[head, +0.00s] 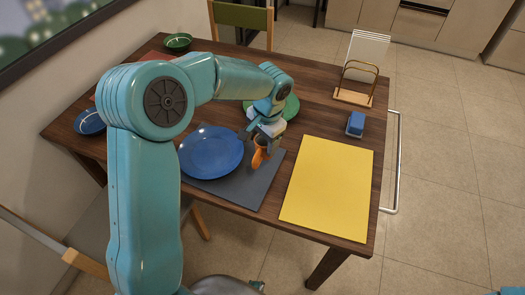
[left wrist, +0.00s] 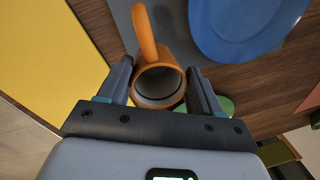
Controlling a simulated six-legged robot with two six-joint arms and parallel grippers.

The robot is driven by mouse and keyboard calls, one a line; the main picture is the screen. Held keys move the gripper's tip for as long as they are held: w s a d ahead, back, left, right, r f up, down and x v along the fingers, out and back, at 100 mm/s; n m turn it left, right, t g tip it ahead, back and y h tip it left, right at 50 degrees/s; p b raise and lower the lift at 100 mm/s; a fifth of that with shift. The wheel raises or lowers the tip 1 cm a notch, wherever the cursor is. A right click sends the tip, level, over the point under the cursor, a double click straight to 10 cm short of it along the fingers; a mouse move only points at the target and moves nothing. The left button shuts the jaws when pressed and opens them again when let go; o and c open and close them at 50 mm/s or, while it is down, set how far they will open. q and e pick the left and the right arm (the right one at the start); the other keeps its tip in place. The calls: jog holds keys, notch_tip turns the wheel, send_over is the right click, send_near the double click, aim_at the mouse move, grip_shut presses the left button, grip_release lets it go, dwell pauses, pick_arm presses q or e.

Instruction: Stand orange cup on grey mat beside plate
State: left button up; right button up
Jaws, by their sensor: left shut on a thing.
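The orange cup (head: 259,158) is at the upper right part of the grey mat (head: 252,187), right of the blue plate (head: 211,152). My left gripper (head: 265,139) is shut on the cup. In the left wrist view the cup (left wrist: 158,84) sits between the two fingers (left wrist: 160,85), its open rim toward the camera and its handle pointing away. The grey mat (left wrist: 125,22) and blue plate (left wrist: 240,25) show beyond it. I cannot tell whether the cup's base touches the mat.
A yellow mat (head: 328,190) lies to the right. A green plate (head: 290,107) is partly hidden behind my left gripper. A blue block-like item (head: 355,124) and a wire rack (head: 358,85) stand on the right side. A green bowl (head: 178,41) is at the far left.

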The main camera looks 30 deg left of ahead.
aim_at(263, 152)
pick_arm(q)
notch_tip(263, 152, down, 5)
jog(key=shift+w+r, duration=0.1)
dwell(0.3)
jog(key=shift+f+b, duration=0.2)
jog(key=shift+b, duration=0.15)
jog(key=o, duration=1.2)
jog(key=shift+o, duration=0.2)
jog(key=shift+r, duration=0.1)
